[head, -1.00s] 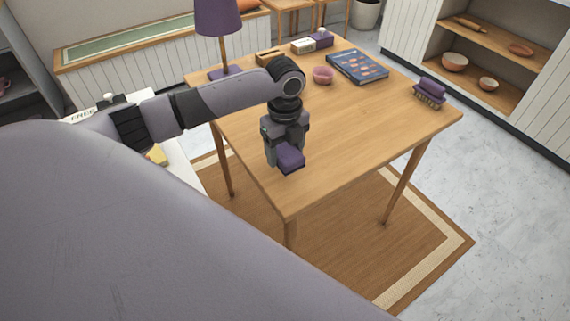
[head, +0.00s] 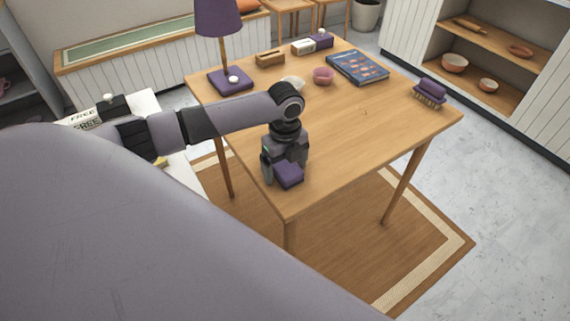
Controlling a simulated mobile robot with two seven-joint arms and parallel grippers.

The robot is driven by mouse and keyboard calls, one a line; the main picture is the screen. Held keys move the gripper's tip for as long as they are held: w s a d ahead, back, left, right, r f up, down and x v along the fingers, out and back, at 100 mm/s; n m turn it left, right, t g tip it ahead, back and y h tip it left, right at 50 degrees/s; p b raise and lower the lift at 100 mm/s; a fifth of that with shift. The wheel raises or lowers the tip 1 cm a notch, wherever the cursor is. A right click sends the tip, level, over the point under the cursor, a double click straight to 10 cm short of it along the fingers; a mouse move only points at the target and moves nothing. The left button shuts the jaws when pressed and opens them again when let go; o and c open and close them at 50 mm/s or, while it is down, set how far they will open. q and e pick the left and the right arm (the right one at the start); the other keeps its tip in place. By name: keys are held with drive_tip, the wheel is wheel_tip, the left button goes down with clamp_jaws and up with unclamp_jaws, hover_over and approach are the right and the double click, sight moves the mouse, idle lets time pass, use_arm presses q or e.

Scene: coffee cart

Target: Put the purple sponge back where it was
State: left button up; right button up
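The purple sponge (head: 289,177) is a small dark purple block at the near left part of the wooden table (head: 345,140). My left gripper (head: 285,170) points down over it, with its fingers around the sponge, and looks shut on it. The sponge is low, at or just above the tabletop; I cannot tell whether it touches. The fingers hide part of it. My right gripper is not in view.
A purple-backed brush (head: 430,91) lies at the table's right corner. A blue book (head: 357,67), a pink bowl (head: 323,75), a pale bowl (head: 292,83) and a purple lamp (head: 229,81) stand farther back. The table's middle is clear.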

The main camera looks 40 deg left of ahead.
sight(285, 165)
use_arm(q)
wheel_tip(285, 165, up, 12)
drive_tip(key=shift+r+p, duration=0.2)
drive_tip(key=shift+p, duration=0.25)
idle(0.7)
